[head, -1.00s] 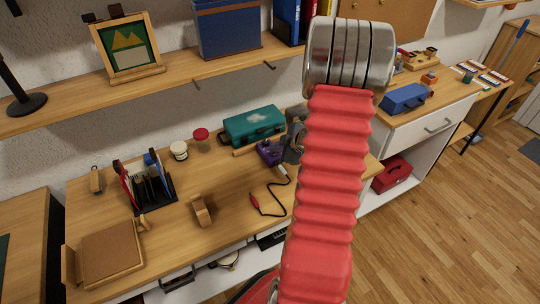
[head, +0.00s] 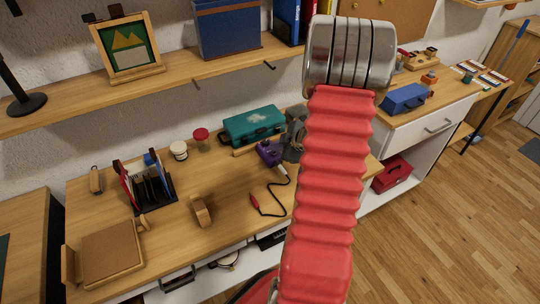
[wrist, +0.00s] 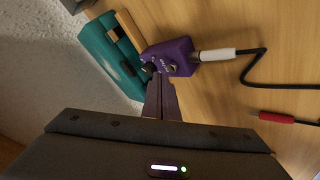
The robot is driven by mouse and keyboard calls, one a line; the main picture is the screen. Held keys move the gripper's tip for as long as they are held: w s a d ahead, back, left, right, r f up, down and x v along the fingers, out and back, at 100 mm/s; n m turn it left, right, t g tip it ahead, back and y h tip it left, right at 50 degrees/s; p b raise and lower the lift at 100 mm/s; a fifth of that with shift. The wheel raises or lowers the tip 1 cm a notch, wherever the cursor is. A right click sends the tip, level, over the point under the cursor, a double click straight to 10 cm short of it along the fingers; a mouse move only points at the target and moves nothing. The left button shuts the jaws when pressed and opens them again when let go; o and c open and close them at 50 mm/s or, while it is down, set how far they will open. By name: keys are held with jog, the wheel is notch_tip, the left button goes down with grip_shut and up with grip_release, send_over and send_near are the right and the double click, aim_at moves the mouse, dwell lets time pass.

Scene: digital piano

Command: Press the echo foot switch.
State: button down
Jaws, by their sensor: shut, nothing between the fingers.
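The echo foot switch is a small purple pedal box (head: 269,153) on the wooden desk, in front of the teal case. In the wrist view the purple pedal (wrist: 180,54) shows a dark round knob or button and a white plug in its side. My gripper (wrist: 160,79) is shut and empty, its dark fingertips pointing at the pedal's near edge beside the dark knob. I cannot tell whether they touch it. In the head view my gripper is mostly hidden behind my red arm.
The teal case (head: 252,125) lies behind the pedal. A black cable with a red plug (head: 254,201) runs over the desk. A wooden stand (head: 201,211) and a dark rack (head: 150,190) are to the left. The desk's middle is mostly clear.

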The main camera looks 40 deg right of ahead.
jog(key=shift+r, duration=0.4)
jog(key=shift+r, duration=0.1)
notch_tip(320, 180, up, 5)
jog(key=shift+f, duration=0.1)
dwell(0.7)
dwell(0.7)
